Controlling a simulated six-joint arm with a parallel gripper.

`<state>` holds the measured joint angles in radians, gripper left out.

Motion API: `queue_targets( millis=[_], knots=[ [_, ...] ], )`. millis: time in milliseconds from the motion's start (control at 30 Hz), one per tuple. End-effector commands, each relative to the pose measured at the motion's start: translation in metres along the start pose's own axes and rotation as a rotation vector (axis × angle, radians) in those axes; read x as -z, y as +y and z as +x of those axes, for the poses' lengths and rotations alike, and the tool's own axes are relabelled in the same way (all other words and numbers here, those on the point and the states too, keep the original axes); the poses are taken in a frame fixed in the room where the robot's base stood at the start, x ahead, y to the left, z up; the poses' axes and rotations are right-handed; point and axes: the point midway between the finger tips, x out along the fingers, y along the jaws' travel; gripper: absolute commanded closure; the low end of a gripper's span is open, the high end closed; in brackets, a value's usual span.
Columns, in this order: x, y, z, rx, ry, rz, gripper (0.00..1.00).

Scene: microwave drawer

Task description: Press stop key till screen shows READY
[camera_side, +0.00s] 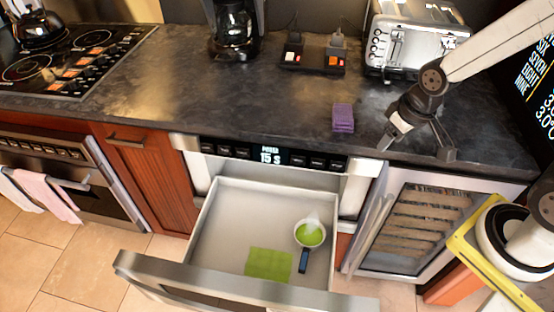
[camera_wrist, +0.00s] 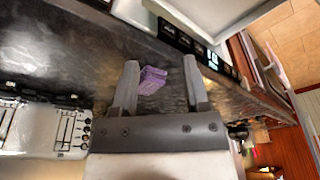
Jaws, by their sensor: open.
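The microwave drawer's control panel (camera_side: 240,151) runs along the front just under the counter edge. Its lit screen (camera_side: 270,157) shows "15 S" below a smaller word that I cannot read surely. Dark keys sit on both sides of the screen; their labels are too small to tell which is the stop key. The panel also shows at the upper right of the wrist view (camera_wrist: 178,36). My gripper (camera_side: 418,149) is open and empty above the counter, right of the panel and apart from it. Both fingers show in the wrist view (camera_wrist: 160,64).
The drawer (camera_side: 215,240) is pulled out, holding a small pan (camera_side: 310,233) with green contents and a green square (camera_side: 269,263). A purple block (camera_side: 343,118) lies on the counter. A toaster (camera_side: 410,40), a switch box (camera_side: 312,58) and a coffee maker (camera_side: 235,28) stand behind.

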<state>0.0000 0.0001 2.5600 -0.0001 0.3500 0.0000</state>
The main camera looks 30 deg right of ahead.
Motion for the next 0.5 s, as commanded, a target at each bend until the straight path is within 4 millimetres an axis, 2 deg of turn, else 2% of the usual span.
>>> queue_targets(
  millis=[233, 267, 433, 500],
  knots=[
    [0.0001, 0.0, 0.0, 0.0, 0.0, 0.0, 0.41],
    [0.0001, 0.0, 0.0, 0.0, 0.0, 0.0, 0.44],
    [0.0, 0.0, 0.0, 0.0, 0.0, 0.0, 0.98],
    [0.0, 0.0, 0.0, 0.0, 0.0, 0.0, 1.0]
  ],
)
